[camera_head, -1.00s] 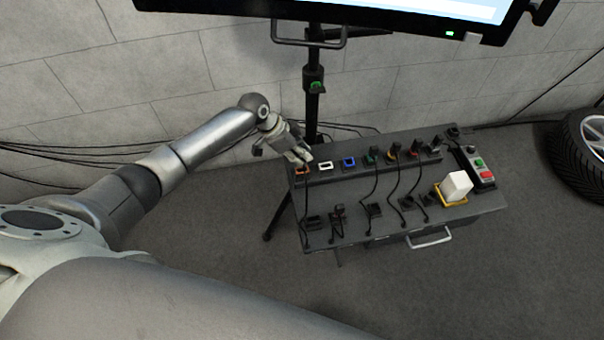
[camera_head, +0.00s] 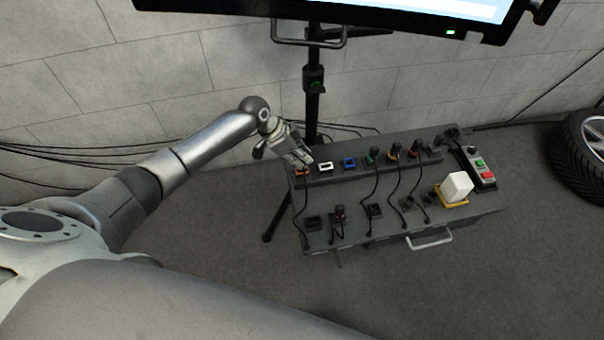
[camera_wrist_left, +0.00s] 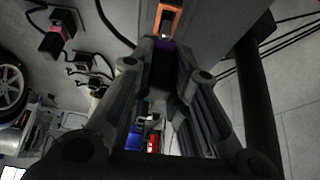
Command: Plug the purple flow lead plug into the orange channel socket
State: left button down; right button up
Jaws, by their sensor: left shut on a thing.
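In the head view my left gripper (camera_head: 302,158) is over the orange socket (camera_head: 302,171), at the left end of the socket row, and hides the plug. My right gripper is not in view.
The dark bench box (camera_head: 385,222) carries white (camera_head: 326,166) and blue (camera_head: 349,162) sockets, then several sockets with leads plugged in. A white block (camera_head: 456,186) stands in a yellow frame on the right. A black stand pole (camera_head: 313,105) rises behind my left gripper.

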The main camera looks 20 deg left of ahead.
pick_arm(q)
jog(key=shift+f, duration=0.15)
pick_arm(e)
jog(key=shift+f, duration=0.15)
pick_arm(q)
jog(key=shift+f+b, duration=1.05)
jog(key=shift+f, duration=0.25)
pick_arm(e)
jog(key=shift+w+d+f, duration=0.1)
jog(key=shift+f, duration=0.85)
pick_arm(q)
jog(key=c, duration=1.3)
grip_release()
jog(key=v, duration=0.8)
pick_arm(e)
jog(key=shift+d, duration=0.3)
